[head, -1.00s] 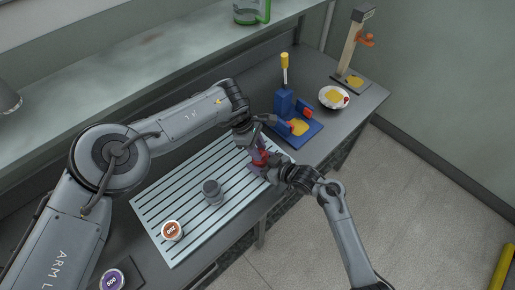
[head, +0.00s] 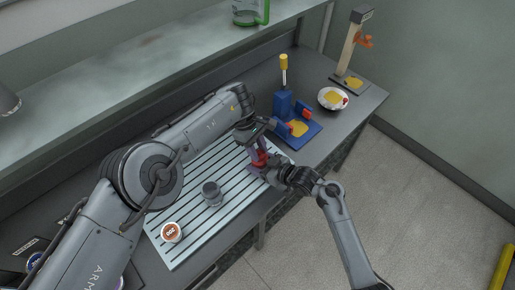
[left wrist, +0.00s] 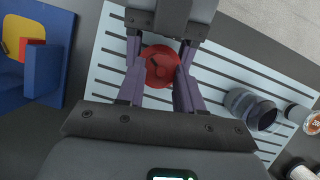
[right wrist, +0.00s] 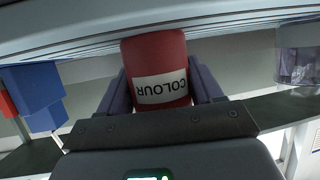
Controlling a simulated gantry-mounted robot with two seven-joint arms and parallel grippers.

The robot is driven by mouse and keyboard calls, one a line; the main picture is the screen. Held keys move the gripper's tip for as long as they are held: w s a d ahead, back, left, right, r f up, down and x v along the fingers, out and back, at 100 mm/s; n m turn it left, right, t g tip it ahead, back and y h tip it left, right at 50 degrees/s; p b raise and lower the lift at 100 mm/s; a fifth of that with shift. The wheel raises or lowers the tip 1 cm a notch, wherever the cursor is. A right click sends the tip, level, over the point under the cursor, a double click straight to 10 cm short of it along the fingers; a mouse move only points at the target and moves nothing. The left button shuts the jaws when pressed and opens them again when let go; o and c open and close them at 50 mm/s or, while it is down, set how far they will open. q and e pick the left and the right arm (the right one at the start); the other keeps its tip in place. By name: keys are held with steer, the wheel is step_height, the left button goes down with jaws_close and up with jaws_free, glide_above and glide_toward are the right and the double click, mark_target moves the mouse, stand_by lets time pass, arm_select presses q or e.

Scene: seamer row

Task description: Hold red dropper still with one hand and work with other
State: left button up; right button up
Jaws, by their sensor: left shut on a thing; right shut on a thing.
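The red dropper (head: 260,158) stands over the slatted light mat (head: 187,245). In the right wrist view it is a red bottle (right wrist: 155,50) with a white COLOUR label, upside down in that picture. My right gripper (head: 266,170) is shut on the bottle's body, with a purple finger on each side. In the left wrist view its round red top (left wrist: 160,66) shows from above. My left gripper (head: 256,149) comes over it from the left and is shut on its upper part. The fingers partly hide the dropper in the head view.
A grey jar (head: 211,191) and an orange-topped pot (head: 171,232) stand on the mat. A blue press (head: 283,104) with a yellow handle, a white bowl (head: 325,98) and a stand with an orange clamp (head: 350,52) are behind. A shelf (head: 160,65) runs along the back.

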mark_target(258, 152)
arm_select(q)
steer(key=o, duration=0.8)
steer(key=shift+r, duration=0.1)
step_height(258, 152, up, 10)
steer(key=shift+f, duration=0.1)
